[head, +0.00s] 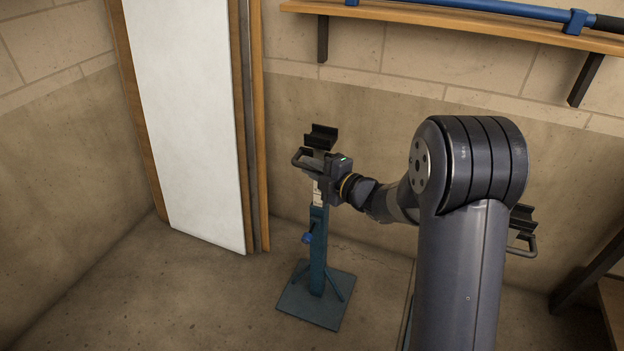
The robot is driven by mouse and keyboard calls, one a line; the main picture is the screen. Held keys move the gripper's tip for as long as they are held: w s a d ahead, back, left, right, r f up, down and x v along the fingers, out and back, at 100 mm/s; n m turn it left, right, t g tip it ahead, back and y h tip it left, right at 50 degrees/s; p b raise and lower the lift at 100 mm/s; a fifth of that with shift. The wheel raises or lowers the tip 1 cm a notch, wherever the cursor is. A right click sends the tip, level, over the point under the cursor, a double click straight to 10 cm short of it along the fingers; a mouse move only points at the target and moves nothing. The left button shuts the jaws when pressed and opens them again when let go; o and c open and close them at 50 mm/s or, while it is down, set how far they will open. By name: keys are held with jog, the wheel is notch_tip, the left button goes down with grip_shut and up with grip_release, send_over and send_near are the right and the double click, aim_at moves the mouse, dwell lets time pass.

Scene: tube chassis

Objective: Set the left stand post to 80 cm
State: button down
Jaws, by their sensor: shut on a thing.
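The left stand has a flat blue-green base plate (316,294) on the floor and an upright blue sleeve (318,250) with a blue knob (308,238) on its side. Its inner post (317,195) rises out of the sleeve with a pale scale strip whose marks are too small to read. A black cradle (320,137) tops the post, with a grey loop handle (302,160) just below. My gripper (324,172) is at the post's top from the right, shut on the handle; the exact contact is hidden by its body.
A second stand's black cradle (522,218) shows behind my arm, which hides most of that stand. A white panel (190,110) leans at the back left. A wooden shelf (450,16) holds a blue bar (480,9). Floor left of the stand is clear.

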aim_at(312, 146)
notch_tip(312, 146, up, 6)
jog(key=shift+p, duration=1.05)
jog(key=shift+r, duration=0.1)
jog(key=c, duration=1.5)
grip_release()
jog(key=shift+o, duration=0.5)
jog(key=f+p+v, duration=0.1)
jog(key=v, duration=0.9)
jog(key=shift+s+d+r, duration=0.25)
jog(key=shift+d+r, duration=0.05)
jog(key=shift+r, duration=0.1)
